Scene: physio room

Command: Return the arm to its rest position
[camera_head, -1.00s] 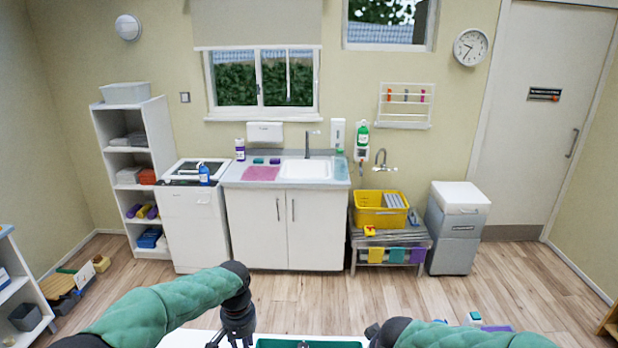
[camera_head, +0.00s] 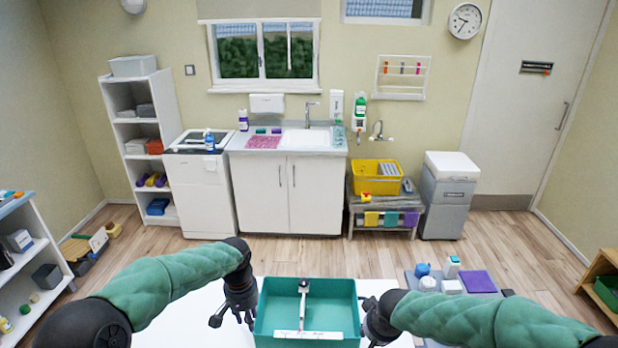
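My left arm comes in from the left in a green sleeve. Its black gripper (camera_head: 232,322) points down just left of the teal tray (camera_head: 262,312), over the white table, with its fingers apart and nothing between them. My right arm comes in from the right. Its gripper (camera_head: 369,322) is at the tray's right side, partly hidden behind its own wrist, so its opening is unclear.
The white table (camera_head: 180,322) is bare left of the tray. A grey surface at the right holds small bottles (camera_head: 450,268) and a purple pad (camera_head: 478,282). The floor (camera_head: 320,255) beyond the table is clear up to the sink cabinet (camera_head: 290,195).

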